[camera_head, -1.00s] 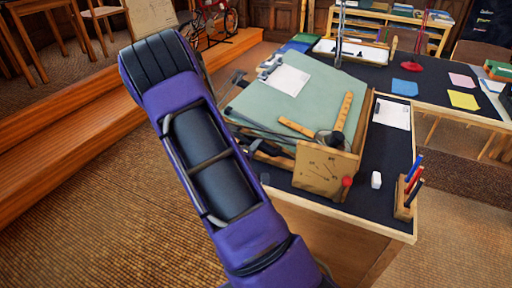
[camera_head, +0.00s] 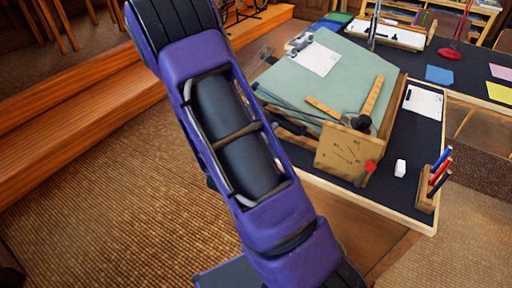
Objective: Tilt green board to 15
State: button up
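The green board (camera_head: 345,75) is a pale green drafting board on a wooden stand on the dark desk. It is tilted, its far edge higher or lower by an amount I cannot read. A paper sheet (camera_head: 316,55) and a wooden set square (camera_head: 373,97) lie on it. A wooden dial plate (camera_head: 343,151) with dark marks is at its near side, with a red knob (camera_head: 370,166) at its right and a black knob (camera_head: 360,122) above. The marks are too small to read. My purple arm crosses the left half of the view; my gripper is not visible.
A wooden step (camera_head: 80,105) runs along the left. Carpet (camera_head: 110,200) lies open before the desk.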

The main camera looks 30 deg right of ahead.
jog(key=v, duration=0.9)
